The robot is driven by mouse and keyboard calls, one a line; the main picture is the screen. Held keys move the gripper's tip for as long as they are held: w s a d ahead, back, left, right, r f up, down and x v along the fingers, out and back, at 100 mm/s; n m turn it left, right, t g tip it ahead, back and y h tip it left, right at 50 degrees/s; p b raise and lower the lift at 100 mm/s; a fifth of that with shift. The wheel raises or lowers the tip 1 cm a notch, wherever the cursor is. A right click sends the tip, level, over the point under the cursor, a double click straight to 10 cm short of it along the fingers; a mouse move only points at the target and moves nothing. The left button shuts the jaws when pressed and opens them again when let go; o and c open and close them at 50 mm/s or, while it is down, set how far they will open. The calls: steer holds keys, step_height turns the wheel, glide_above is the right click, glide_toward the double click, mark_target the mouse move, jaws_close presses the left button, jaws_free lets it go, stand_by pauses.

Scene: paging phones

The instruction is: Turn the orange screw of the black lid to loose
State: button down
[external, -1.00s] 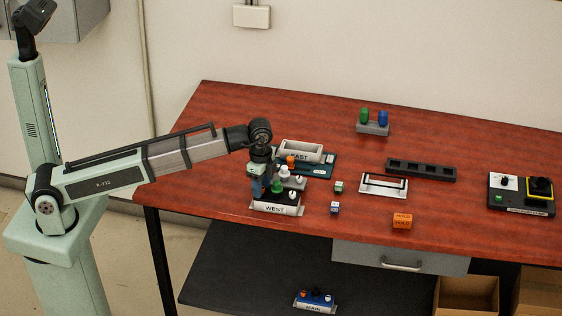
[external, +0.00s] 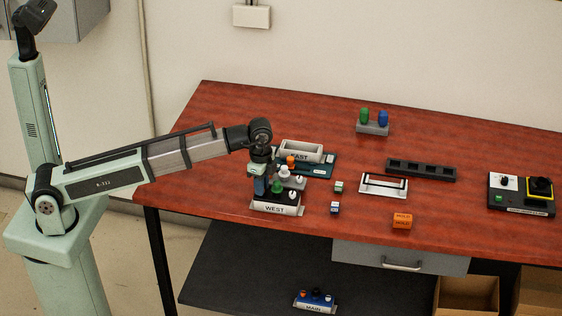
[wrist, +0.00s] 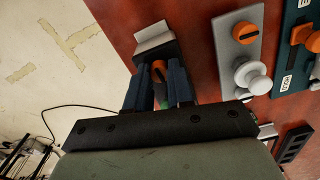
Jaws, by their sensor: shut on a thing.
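The black lid (external: 266,197) belongs to the unit with the white WEST label (external: 275,209), at the left front of the table. In the wrist view, the black lid (wrist: 166,51) shows beyond my fingers. My gripper (external: 261,187) points down over the lid's left part. In the wrist view, my gripper (wrist: 160,76) has its blue fingers on both sides of the orange screw (wrist: 158,68) and is shut on it. The screw is partly covered by the fingers and is hidden in the external view. A green knob (external: 277,187) stands close beside the fingers.
Behind the WEST unit stand a grey unit (wrist: 237,50) with a white knob and an orange screw, and the teal EAST unit (external: 319,168). Small cubes (external: 335,208) and an orange block (external: 402,221) lie to the right.

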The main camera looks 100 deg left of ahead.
steer(key=n, duration=0.3)
steer(key=shift+n, duration=0.3)
steer(key=n, duration=0.4)
steer(key=shift+n, duration=0.3)
steer(key=n, duration=0.3)
steer(key=shift+n, duration=2.2)
steer(key=c, duration=1)
jaws_free()
